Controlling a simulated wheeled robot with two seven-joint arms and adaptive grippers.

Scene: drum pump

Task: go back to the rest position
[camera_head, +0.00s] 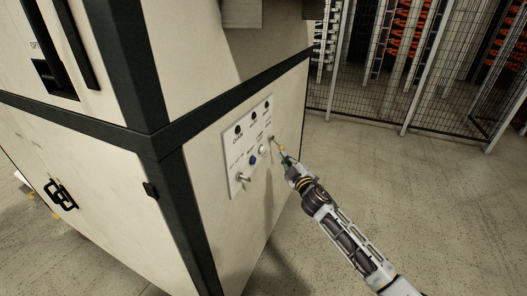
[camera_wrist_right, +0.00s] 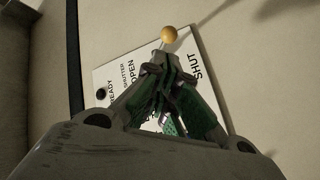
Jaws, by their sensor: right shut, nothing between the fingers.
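My right gripper (camera_head: 286,160) is shut and empty, close in front of the right edge of a white control panel (camera_head: 233,170) on the cabinet side. In the right wrist view my shut fingers (camera_wrist_right: 165,65) cover part of the panel, with the words SHUT and OPEN showing beside them. A yellow ball-shaped knob (camera_wrist_right: 169,34) shows just beyond the fingertips; I cannot tell whether they touch it. My left gripper is not in view.
The large cream cabinet (camera_head: 85,145) with dark edge trim fills the left and middle. The panel carries a blue button (camera_head: 253,160) and a lever switch (camera_head: 243,178). A wire mesh fence (camera_head: 375,100) stands at the back. The speckled floor (camera_head: 440,200) at right is clear.

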